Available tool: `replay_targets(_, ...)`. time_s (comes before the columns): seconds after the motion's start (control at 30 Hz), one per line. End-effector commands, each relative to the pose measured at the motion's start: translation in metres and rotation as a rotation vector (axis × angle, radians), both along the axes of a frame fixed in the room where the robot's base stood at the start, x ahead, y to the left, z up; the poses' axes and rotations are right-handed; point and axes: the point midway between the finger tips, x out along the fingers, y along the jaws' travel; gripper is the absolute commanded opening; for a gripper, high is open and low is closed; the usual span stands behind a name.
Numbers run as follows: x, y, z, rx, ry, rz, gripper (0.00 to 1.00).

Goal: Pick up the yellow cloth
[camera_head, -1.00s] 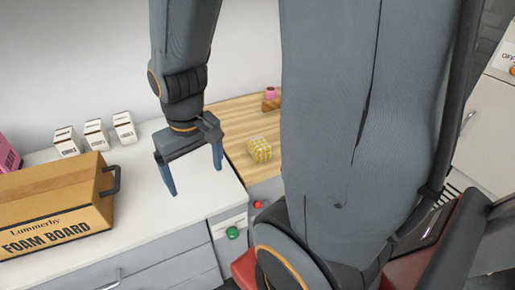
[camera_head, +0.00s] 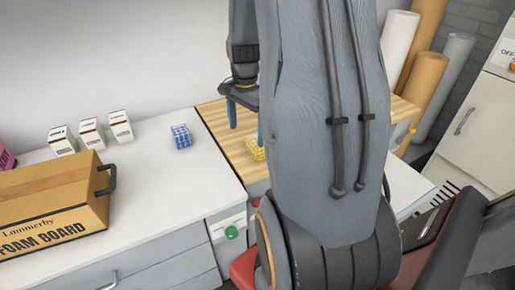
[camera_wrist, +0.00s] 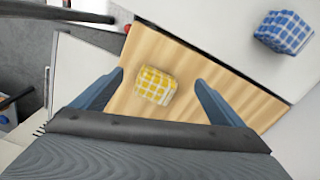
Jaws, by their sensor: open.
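The yellow cloth is a folded, yellow-and-white checked bundle on a wooden surface. In the wrist view the yellow cloth (camera_wrist: 155,86) lies between and below my two blue fingers, with room on both sides. In the head view the yellow cloth (camera_head: 254,151) is partly hidden behind my arm. My gripper (camera_wrist: 160,78) is open and empty, pointing down over the wood. In the head view my gripper (camera_head: 246,122) is partly covered by my arm, and its height above the cloth is hard to judge.
A blue checked cloth (camera_head: 181,136) lies on the white counter (camera_head: 160,185), left of the wooden top (camera_head: 222,125). Small white boxes (camera_head: 92,136) and a foam board carton (camera_head: 55,205) stand further left. Tall rolls (camera_head: 425,90) stand at the back right.

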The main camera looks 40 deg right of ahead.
Motion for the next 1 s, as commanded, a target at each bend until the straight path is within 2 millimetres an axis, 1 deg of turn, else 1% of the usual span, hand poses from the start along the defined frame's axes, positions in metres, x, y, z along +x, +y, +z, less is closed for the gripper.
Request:
replay_targets(0.03, -0.001, -0.020, -0.006, 0.004, 0.006, -0.095, 0.92)
replay_targets(0.1, -0.002, -0.039, -0.011, 0.007, 0.010, -0.201, 0.92)
replay_targets(0.2, -0.003, -0.054, -0.015, 0.010, 0.014, -0.286, 0.92)
replay_targets(0.23, -0.004, -0.056, -0.016, 0.011, 0.015, -0.299, 0.92)
replay_targets(0.63, -0.003, -0.055, -0.048, 0.011, 0.016, -0.310, 0.92)
replay_targets(0.9, 0.000, -0.051, -0.080, 0.012, 0.017, -0.308, 0.92)
replay_targets(1.0, 0.000, -0.051, -0.089, 0.011, 0.016, -0.308, 0.92)
